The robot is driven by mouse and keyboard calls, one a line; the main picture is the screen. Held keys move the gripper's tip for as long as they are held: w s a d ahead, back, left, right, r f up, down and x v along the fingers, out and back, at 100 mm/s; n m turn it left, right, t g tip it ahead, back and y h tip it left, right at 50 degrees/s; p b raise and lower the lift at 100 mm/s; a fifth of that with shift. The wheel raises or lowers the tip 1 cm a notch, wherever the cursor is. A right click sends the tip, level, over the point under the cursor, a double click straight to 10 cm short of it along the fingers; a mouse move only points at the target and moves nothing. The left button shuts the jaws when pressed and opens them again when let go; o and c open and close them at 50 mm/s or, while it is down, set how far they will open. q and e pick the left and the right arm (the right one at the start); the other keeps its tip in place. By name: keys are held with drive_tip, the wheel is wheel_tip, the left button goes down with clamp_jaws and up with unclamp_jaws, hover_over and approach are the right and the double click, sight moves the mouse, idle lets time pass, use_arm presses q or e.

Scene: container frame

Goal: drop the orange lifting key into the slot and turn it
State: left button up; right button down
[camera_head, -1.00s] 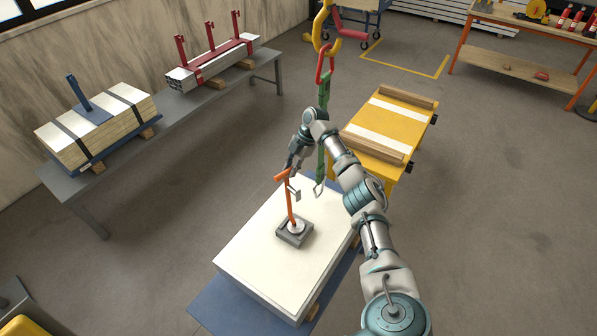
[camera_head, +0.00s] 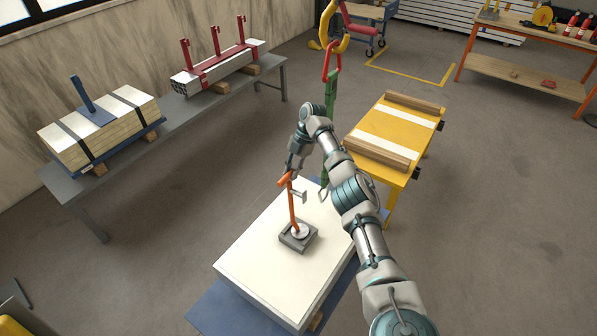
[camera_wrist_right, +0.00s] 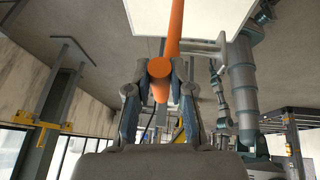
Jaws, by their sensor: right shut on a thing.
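The orange lifting key (camera_head: 292,208) stands nearly upright, leaning slightly. Its lower end meets the round light collar (camera_head: 299,231) on the grey slot block (camera_head: 298,239), which sits on the white slab (camera_head: 253,257). How deep the key sits in the slot cannot be seen. My right gripper (camera_head: 288,176) is shut on the key's orange crossbar handle. In the right wrist view the handle (camera_wrist_right: 161,70) lies between the two fingers, with the shaft (camera_wrist_right: 174,28) running up the picture. My left gripper is not in view.
A hook (camera_head: 331,35) with a red link and green sling (camera_head: 330,105) hangs behind my right arm. A yellow table (camera_head: 398,140) stands behind right. A grey bench (camera_head: 187,117) at left carries bundled loads. Floor between bench and slab is clear.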

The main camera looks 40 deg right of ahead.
drive_tip(key=shift+w+r, duration=0.1)
drive_tip(key=shift+r, duration=0.1)
drive_tip(key=c, duration=0.9)
unclamp_jaws()
drive_tip(key=shift+c, duration=0.2)
drive_tip(key=shift+a, duration=0.1)
drive_tip(key=shift+f, duration=0.15)
